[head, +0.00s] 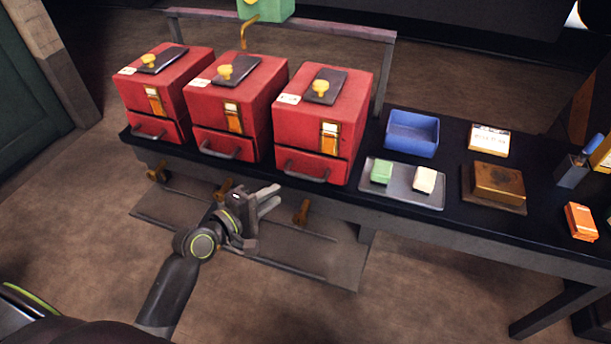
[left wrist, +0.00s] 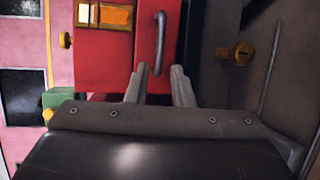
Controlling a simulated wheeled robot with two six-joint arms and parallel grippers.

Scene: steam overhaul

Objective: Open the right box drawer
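The right box (head: 300,125) is red with a dark lid plate, a yellow knob and a brass-framed label, and stands at the right end of a row of three. Its drawer (head: 298,161) looks shut, with a grey bar handle (head: 306,174) on the front. My left gripper (head: 273,197) is in front of and below the drawer, fingers apart and empty. In the left wrist view the handle (left wrist: 160,42) lies just ahead of the open fingertips (left wrist: 159,75), roughly in line with the gap. I cannot tell whether they touch. My right gripper is not in view.
Two similar red boxes, middle (head: 222,112) and left (head: 157,92), stand alongside. Brass pegs (head: 302,212) stick out below the table edge. A blue bin (head: 412,133) and a grey tray (head: 402,192) with two small blocks are to the right.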

